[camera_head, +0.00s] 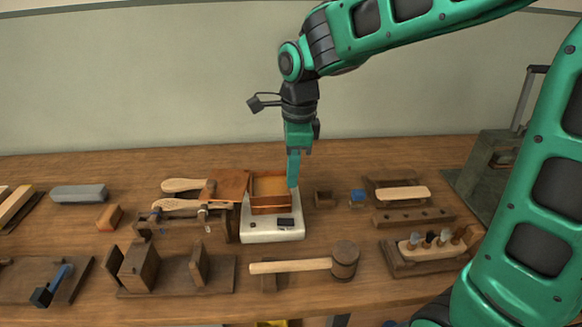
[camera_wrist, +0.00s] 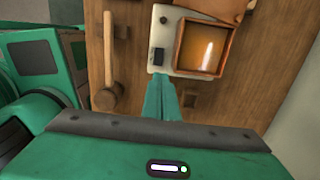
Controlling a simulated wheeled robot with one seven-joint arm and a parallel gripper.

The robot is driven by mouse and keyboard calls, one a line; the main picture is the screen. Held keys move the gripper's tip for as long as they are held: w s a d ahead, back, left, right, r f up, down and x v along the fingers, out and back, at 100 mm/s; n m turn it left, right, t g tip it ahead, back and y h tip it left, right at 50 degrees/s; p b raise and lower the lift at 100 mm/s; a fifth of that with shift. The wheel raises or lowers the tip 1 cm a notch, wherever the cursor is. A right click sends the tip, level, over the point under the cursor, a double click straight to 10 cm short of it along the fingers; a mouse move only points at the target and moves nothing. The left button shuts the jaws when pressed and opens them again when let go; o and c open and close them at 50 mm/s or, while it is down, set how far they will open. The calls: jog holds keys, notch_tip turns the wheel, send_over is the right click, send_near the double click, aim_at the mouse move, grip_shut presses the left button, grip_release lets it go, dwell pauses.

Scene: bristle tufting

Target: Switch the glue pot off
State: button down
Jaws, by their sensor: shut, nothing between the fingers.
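The glue pot (camera_head: 272,231) has a white base under a square copper-brown box with amber glue (camera_wrist: 203,50) in it. Its brown lid (camera_head: 227,186) stands open to the left. A small black switch (camera_head: 286,222) sits on the front right of the base and also shows in the wrist view (camera_wrist: 158,56). I cannot tell which way it is set. My gripper (camera_head: 293,182) is shut and empty, pointing down at the pot's right edge. In the wrist view, its green fingers (camera_wrist: 160,84) end close to the switch, and contact cannot be told.
A wooden mallet (camera_head: 345,261) lies in front of the pot. Wooden-handled tools (camera_head: 183,185) and a clamp-like fixture lie left of it. Small wooden blocks (camera_head: 323,197) and a tool rack (camera_head: 428,245) are at right. A dark metal machine (camera_head: 495,155) stands far right.

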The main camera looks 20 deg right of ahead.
jog(key=shift+d+r, duration=0.1)
jog(key=shift+r, duration=0.85)
jog(key=s+d+n, duration=0.3)
jog(key=s+d, duration=0.2)
jog(key=d, duration=0.4)
jog(key=s+d+n, duration=0.4)
jog(key=s+d, duration=0.1)
jog(key=d, duration=0.5)
jog(key=s+d+f+n, duration=0.3)
jog(key=s+d+n, duration=0.3)
jog(key=s, duration=0.7)
jog(key=shift+s+d+f+n+h, duration=0.15)
jog(key=shift+d+n+h, duration=0.15)
jog(key=shift+d, duration=0.35)
